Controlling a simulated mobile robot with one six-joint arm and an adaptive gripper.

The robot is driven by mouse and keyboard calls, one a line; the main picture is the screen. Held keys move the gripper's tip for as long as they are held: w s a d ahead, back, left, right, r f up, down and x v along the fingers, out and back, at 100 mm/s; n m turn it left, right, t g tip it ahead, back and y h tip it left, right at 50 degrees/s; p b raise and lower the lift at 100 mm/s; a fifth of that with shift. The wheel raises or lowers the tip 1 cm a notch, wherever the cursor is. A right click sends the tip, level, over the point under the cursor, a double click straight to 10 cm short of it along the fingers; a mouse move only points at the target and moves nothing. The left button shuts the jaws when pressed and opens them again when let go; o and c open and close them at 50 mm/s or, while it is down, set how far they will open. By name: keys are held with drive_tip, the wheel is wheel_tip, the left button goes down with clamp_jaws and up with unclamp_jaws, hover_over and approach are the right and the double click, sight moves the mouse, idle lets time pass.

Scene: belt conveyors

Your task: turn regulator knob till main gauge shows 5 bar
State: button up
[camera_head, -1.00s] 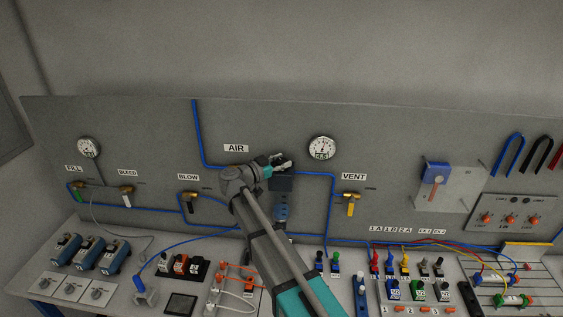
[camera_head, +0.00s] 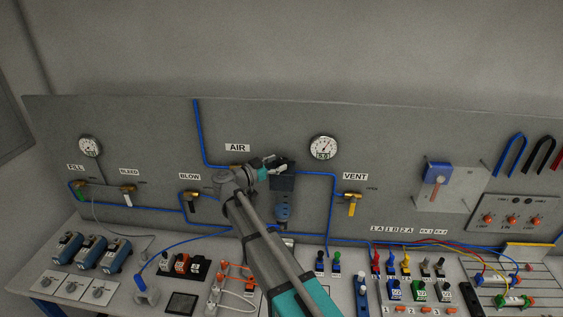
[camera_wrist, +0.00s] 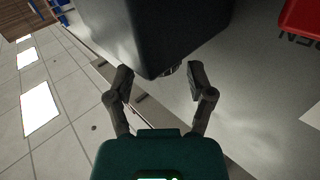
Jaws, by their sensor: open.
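The main gauge (camera_head: 323,147) is a round white dial on the panel, right of the AIR label. The regulator (camera_head: 282,184) is a dark block with a blue bowl (camera_head: 282,213) below, in the blue air line. My gripper (camera_head: 275,163) is at the regulator's top in the head view. In the wrist view my gripper (camera_wrist: 158,83) is open, its two fingers apart near the lower edge of a large dark block (camera_wrist: 155,35).
The vent valve (camera_head: 352,203) is right of the regulator and the blow valve (camera_head: 190,200) left. Blue tubing (camera_head: 333,200) runs along the panel. Connectors and tools crowd the bench below. The panel between regulator and vent valve is mostly clear.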

drive_tip(key=v, duration=0.9)
drive_tip(key=shift+s+a, duration=0.15)
